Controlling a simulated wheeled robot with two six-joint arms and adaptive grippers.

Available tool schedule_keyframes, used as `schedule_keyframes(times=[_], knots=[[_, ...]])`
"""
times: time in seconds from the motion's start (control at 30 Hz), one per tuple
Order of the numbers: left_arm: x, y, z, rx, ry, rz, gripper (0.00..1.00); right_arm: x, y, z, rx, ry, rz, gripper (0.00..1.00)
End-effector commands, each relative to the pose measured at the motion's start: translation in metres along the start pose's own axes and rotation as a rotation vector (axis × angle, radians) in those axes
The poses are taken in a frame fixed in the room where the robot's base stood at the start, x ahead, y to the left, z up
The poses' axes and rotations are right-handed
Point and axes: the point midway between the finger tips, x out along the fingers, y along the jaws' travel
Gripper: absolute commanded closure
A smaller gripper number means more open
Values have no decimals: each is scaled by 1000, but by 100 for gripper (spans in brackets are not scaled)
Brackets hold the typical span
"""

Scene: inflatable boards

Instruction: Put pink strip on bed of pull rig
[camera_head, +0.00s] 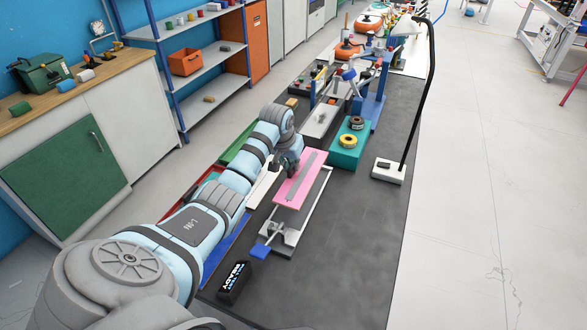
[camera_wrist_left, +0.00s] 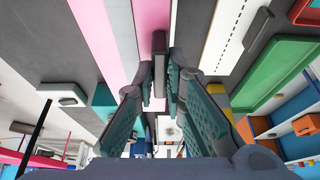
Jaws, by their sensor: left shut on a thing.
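The pink strip (camera_head: 289,194), with a grey band along it, lies lengthwise over the pull rig (camera_head: 313,222) in the head view. My left gripper (camera_head: 287,168) is shut on its left long edge, near the far end. In the left wrist view, my left gripper's fingers (camera_wrist_left: 160,75) close around the pink strip (camera_wrist_left: 150,18). The rig is a low pale frame with a clamp and a blue handle (camera_head: 261,251) at its near end. The strip hides much of the bed. I cannot tell whether it touches the bed or hovers. My right gripper is out of view.
A black READY display box (camera_head: 235,280) stands near the rig's handle. A teal block (camera_head: 349,150) with tape rolls is beyond the rig. A lamp base (camera_head: 389,171) is at right. Coloured trays lie left, partly behind my arm. The dark bench top right of the rig is clear.

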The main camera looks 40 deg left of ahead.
Motion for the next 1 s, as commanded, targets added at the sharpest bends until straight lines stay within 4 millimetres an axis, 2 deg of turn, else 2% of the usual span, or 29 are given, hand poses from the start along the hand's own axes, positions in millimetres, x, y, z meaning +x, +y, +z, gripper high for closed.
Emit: schedule_keyframes(times=[0.03, 0.1, 0.4, 0.67, 0.7, 0.8, 1.0], knots=[[15, 1, 7, 0, -3, 1, 100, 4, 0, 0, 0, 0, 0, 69], [28, 1, 12, 1, -1, 1, 100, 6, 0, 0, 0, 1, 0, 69], [74, 1, 30, 2, 0, 1, 100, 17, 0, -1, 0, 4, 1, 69], [74, 1, 30, 2, 2, 0, 100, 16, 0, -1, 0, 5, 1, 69], [74, 1, 31, 2, 1, 0, 86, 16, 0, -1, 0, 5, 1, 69], [74, 1, 30, 2, 1, 0, 70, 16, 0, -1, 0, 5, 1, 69], [74, 1, 30, 2, 1, 0, 69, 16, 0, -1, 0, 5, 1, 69]])
